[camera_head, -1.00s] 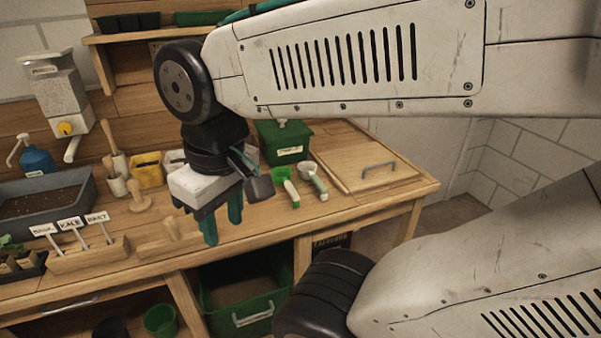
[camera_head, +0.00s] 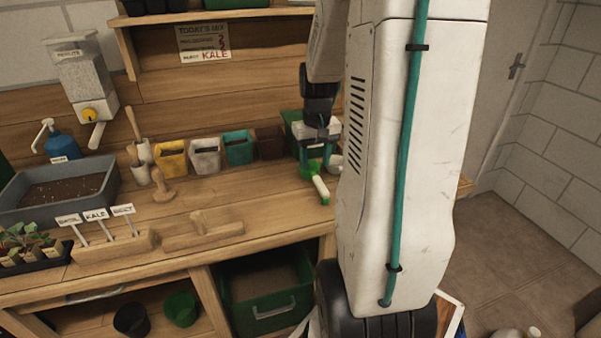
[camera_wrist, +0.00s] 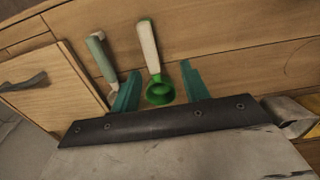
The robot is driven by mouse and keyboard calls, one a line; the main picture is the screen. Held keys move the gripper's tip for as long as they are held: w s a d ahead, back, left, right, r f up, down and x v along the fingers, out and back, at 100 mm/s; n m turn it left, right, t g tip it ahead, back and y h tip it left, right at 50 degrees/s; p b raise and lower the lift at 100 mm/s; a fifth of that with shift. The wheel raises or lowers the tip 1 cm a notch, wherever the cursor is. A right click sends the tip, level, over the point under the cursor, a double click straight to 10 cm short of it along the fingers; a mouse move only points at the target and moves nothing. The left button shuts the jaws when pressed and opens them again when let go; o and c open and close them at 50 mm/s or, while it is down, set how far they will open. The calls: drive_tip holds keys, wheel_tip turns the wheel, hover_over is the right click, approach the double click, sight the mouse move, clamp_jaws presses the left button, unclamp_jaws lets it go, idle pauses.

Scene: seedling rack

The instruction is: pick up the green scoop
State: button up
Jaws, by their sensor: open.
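The green scoop (camera_wrist: 158,94) lies on the wooden bench, with a green bowl and a white handle tipped in green. In the wrist view its bowl is between the two teal fingers of my gripper (camera_wrist: 160,86), with a gap on both sides. The handle points away from my gripper. In the head view my gripper (camera_head: 317,154) is open above the bowl end, and the scoop's pale handle (camera_head: 320,186) shows below it. I cannot tell how high the fingers are above the bench.
A second scoop with a grey-green handle (camera_wrist: 100,56) lies close by on the left in the wrist view, its bowl partly behind the left finger. A wooden board with a dark handle (camera_wrist: 30,82) is further left. Coloured pots, including a teal one (camera_head: 239,148), stand along the bench.

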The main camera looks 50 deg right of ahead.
sight(318, 179)
drive_tip(key=shift+s+d+f, duration=0.2)
drive_tip(key=shift+d+f, duration=0.75)
drive_tip(key=shift+d, duration=0.05)
drive_tip(key=f, duration=0.5)
drive_tip(key=w+f, duration=0.1)
drive_tip(key=f, duration=0.1)
drive_tip(key=shift+d+f, duration=0.15)
clamp_jaws()
